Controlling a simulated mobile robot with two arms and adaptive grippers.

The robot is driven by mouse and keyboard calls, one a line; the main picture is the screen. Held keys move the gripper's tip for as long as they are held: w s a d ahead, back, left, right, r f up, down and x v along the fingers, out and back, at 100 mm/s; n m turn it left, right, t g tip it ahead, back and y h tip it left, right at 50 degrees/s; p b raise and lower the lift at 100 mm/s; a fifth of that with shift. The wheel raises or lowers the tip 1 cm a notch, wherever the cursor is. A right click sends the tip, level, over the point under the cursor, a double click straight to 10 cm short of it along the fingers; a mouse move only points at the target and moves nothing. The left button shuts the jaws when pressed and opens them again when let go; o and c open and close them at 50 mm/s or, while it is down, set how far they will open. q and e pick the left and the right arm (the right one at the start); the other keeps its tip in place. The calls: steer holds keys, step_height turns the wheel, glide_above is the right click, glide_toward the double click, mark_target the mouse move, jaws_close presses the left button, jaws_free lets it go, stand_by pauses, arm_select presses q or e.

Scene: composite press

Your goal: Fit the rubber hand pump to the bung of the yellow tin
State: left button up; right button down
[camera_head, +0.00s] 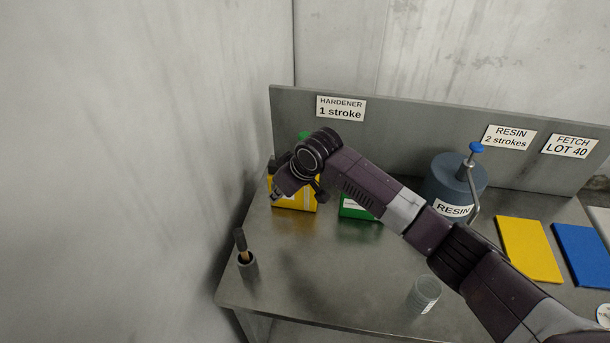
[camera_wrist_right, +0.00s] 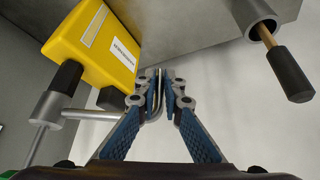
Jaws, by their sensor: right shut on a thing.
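The yellow tin (camera_head: 294,198) stands at the back left of the bench, partly hidden behind my right arm. It also shows in the right wrist view (camera_wrist_right: 101,46), with a white label. The hand pump shows there as a grey metal body (camera_wrist_right: 48,107) with a black lower part (camera_wrist_right: 68,76) that overlaps the tin's edge. I cannot tell whether it is seated. A dark block (camera_wrist_right: 111,98) beside the tin may be the bung. My right gripper (camera_wrist_right: 164,78) is shut on the pump's bent metal spout. A green knob (camera_head: 305,134) shows behind my wrist. My left gripper is out of view.
A green box (camera_head: 360,210) stands right of the tin. A grey resin drum (camera_head: 440,178) with a blue-knobbed pump is further right. A brush pot (camera_head: 248,268) is at front left and a grey cup (camera_head: 423,292) at front middle. Yellow (camera_head: 530,250) and blue (camera_head: 582,253) mats lie right.

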steer(key=shift+f, duration=0.1)
steer(key=c, duration=2)
jaws_free()
steer(key=v, duration=1.2)
